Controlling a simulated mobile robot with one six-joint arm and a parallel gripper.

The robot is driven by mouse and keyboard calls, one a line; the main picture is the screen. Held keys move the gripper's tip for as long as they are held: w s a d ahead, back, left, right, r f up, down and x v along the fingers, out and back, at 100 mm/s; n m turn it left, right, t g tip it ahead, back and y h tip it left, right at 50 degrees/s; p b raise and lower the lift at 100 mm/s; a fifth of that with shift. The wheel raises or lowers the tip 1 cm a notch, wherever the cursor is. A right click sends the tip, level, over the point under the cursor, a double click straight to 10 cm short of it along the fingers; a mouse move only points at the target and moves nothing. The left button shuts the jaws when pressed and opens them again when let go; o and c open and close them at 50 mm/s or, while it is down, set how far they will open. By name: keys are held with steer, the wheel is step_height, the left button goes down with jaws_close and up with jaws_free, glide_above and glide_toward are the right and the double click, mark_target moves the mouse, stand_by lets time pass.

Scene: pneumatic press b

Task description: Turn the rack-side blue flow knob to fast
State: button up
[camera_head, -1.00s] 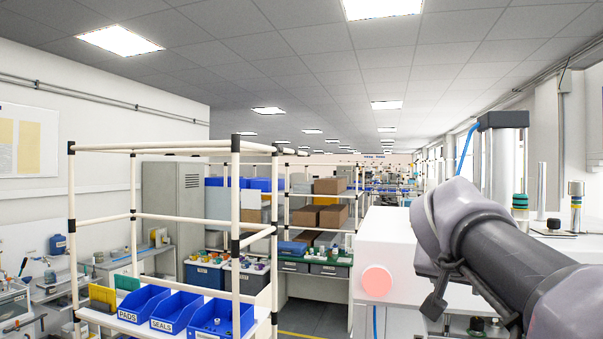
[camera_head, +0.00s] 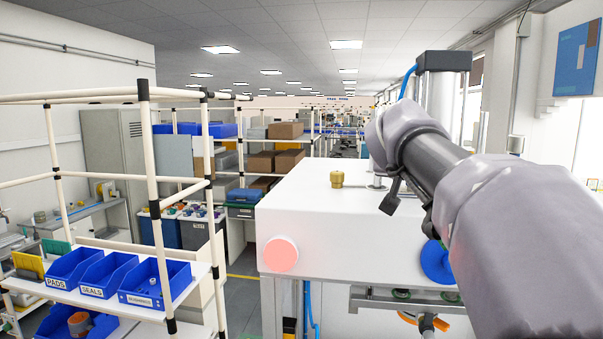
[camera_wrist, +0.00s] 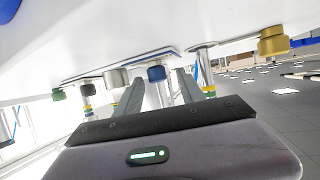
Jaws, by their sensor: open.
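In the wrist view a blue knob (camera_wrist: 156,73) sits on a short stem at the white press housing. My gripper (camera_wrist: 159,77) is open, and its two grey fingers show to the left and right of the blue knob. I cannot tell whether they reach around it or stop short of it. A silver knob (camera_wrist: 116,77) is just left of the blue one, beside the left finger. In the head view the white press (camera_head: 350,215) stands at centre right, and my arm crosses in front of its right part. My gripper and the blue knob are not visible there.
A brass knob (camera_wrist: 273,41) and a green knob (camera_wrist: 59,95) stand at either end of the row. The head view shows a pink button (camera_head: 281,254) and a blue disc (camera_head: 437,262) on the press front. A pipe rack (camera_head: 148,150) with blue bins stands at left.

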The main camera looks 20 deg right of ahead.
steer(key=shift+w+d+f, duration=0.2)
steer(key=shift+w+d, duration=0.05)
steer(key=shift+d, duration=0.4)
steer(key=shift+s+a, duration=0.1)
steer(key=shift+a, duration=0.05)
steer(key=shift+s+a+r, duration=0.1)
steer(key=shift+a, duration=0.1)
steer(key=shift+c, duration=1.3)
jaws_close()
steer(key=shift+s+r, duration=0.1)
